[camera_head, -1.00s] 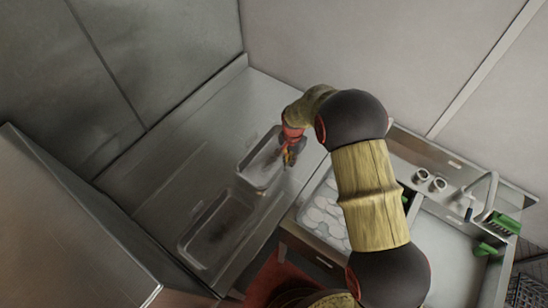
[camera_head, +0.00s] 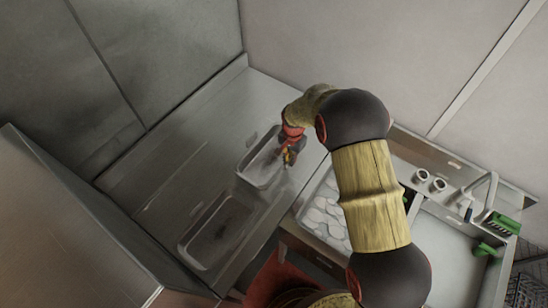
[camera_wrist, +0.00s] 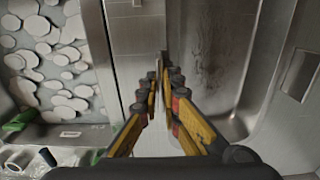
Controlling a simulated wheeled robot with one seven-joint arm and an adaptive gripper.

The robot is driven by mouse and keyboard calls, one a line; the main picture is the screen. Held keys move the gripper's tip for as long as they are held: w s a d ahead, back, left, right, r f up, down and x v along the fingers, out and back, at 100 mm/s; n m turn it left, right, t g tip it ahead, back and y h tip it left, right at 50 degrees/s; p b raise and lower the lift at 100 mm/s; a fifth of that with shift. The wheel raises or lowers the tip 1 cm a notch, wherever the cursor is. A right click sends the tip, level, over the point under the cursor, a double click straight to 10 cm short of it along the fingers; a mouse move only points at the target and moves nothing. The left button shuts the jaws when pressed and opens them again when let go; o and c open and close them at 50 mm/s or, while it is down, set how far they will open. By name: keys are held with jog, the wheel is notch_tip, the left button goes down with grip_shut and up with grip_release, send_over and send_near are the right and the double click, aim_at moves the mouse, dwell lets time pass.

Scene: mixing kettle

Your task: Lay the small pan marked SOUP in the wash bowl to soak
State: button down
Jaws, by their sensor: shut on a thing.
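Two shallow grey metal pans lie on the steel counter. The upper pan (camera_head: 262,172) is beside my gripper (camera_head: 289,156); the lower pan (camera_head: 208,259) stands apart, nearer the front. No SOUP marking is readable on either. In the wrist view my gripper (camera_wrist: 161,75) is shut on the thin edge of the upper pan, whose stained inside (camera_wrist: 212,60) shows to the right. The pan looks level and at the counter; I cannot tell if it is lifted. A basin holding many white round shapes (camera_head: 322,218), perhaps the wash bowl, is right of the counter, partly behind my arm.
A second, empty-looking basin (camera_head: 448,262) is at the right, with a tap (camera_head: 490,190), white cups (camera_head: 421,175) and green items (camera_head: 503,222) near it. Walls close off the back and left. A red mat (camera_head: 270,280) lies below the counter front.

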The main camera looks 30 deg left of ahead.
notch_tip(320, 180, up, 11)
jog(key=p, duration=0.4)
jog(key=shift+r, duration=0.2)
dwell(0.4)
jog(key=shift+a, duration=0.1)
dwell(0.4)
